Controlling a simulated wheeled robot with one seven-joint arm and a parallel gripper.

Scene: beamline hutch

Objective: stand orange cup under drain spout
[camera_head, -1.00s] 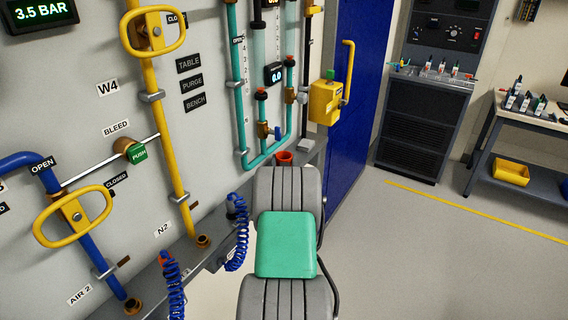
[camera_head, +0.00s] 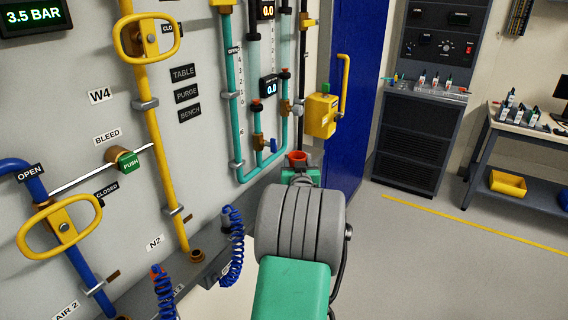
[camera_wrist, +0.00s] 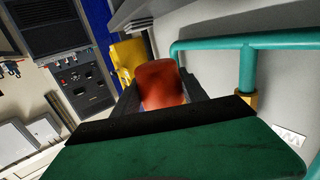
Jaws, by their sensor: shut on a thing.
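The orange cup (camera_head: 297,158) shows above the end of my arm in the head view, right of the teal pipes. In the wrist view, the orange cup (camera_wrist: 160,82) sits between the two dark fingers of my gripper (camera_wrist: 161,90), which is shut on it. The drain spout is not clear; a teal pipe (camera_wrist: 247,70) with a brass end (camera_wrist: 248,100) is right of the cup in the wrist view, apart from it. In the head view, teal pipework with a blue-handled valve (camera_head: 273,144) is left of the cup. My arm hides most of my gripper there.
The panel wall with yellow handles (camera_head: 60,228) and a ledge (camera_head: 205,255) lies left. A yellow box (camera_head: 321,115) is on the wall beyond the cup, beside a blue door (camera_head: 357,90). Coiled blue hoses (camera_head: 236,250) hang near my arm. Open floor lies right.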

